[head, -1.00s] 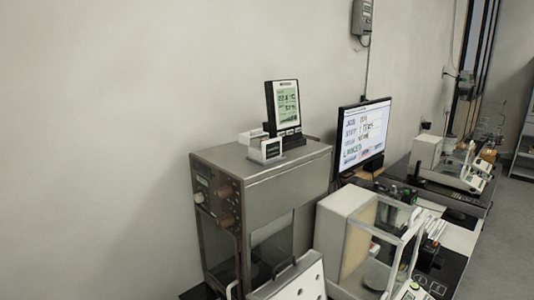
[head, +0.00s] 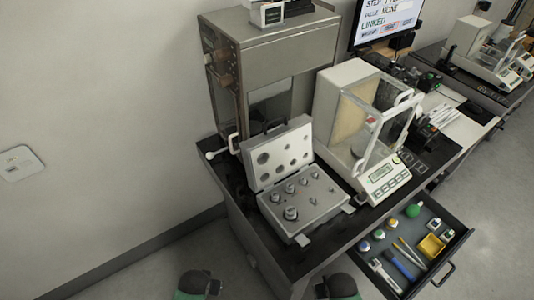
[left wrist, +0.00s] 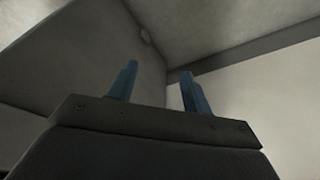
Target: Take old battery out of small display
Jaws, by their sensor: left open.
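In the head view, a small white-framed display (head: 267,15) sits at the top edge of the picture on the grey metal cabinet (head: 285,43). Its screen is too small to read, and its back is hidden. A dark stand beside it is cut off by the picture edge. No battery can be made out in or on the display. My right gripper is not in view.
An open weight case (head: 318,217) stands before the cabinet. A glass-sided balance (head: 345,100) stands right of it. An open drawer (head: 455,262) with bottles, tools and a yellow box sticks out at lower right. A monitor (head: 385,22) stands behind. Floor at left is clear.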

